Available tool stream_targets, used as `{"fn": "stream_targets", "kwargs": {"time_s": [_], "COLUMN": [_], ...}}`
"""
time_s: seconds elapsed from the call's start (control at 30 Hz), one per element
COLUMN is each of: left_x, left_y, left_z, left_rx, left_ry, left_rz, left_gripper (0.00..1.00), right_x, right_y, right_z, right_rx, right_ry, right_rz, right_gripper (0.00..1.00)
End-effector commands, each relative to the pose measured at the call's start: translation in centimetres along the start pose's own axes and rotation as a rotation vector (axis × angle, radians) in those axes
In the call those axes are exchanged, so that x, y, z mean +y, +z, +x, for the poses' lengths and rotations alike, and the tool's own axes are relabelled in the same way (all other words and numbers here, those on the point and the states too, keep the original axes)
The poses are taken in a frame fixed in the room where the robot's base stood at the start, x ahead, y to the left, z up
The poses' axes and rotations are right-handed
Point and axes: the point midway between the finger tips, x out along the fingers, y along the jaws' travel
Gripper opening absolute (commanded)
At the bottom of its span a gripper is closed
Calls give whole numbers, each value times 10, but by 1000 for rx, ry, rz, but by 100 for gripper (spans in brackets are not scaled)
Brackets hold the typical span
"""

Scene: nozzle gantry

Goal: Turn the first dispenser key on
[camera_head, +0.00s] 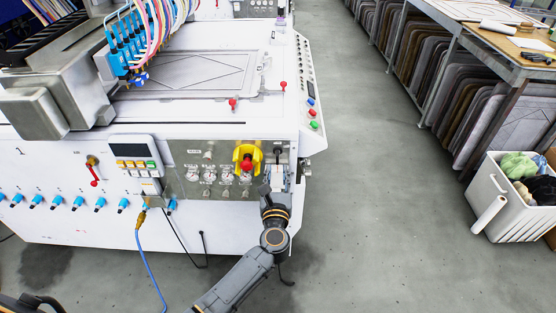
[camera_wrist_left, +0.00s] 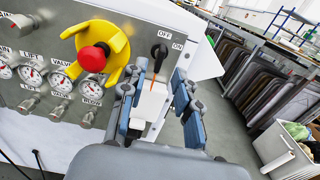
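A row of blue keys (camera_head: 78,203) runs along the lower front of the white machine (camera_head: 60,232) in the head view. I cannot tell which is the first. My left gripper (camera_head: 279,180) is well to their right, at the panel's right end. In the left wrist view the gripper (camera_wrist_left: 158,98) has its fingers apart, just below a black rotary switch (camera_wrist_left: 159,52) marked OFF and ON. A white block with an orange line (camera_wrist_left: 150,108) shows between the fingers. Contact with it cannot be told. My right gripper is not in view.
A yellow guard with a red button (camera_head: 247,158) and several gauges (camera_head: 228,176) are left of the gripper. A blue hose (camera_head: 148,262) hangs from the front, near a red-handled valve (camera_head: 93,172). Grey floor (camera_head: 390,220) is clear up to a white crate (camera_head: 515,215).

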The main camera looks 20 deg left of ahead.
Motion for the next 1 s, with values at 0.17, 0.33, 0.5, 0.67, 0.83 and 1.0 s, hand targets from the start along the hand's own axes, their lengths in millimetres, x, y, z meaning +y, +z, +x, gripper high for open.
{"fn": "stream_targets", "kwargs": {"time_s": [0.17,0.33,0.5,0.67,0.83,1.0], "left_x": [0,0,0,0,0,0], "left_y": [1,0,0,0,0,0], "left_z": [33,50,55,55,55,54], "left_rx": [-2,-1,0,0,0,0], "left_ry": [-1,-1,-1,-1,-1,-1], "left_rz": [2,2,1,1,2,2], "left_gripper": [31,31,31,31,5,0], "right_x": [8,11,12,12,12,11], "right_y": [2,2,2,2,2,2], "right_z": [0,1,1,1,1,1], "right_rx": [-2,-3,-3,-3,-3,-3], "right_ry": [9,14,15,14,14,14], "right_rz": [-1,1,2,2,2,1], "right_gripper": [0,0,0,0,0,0]}}
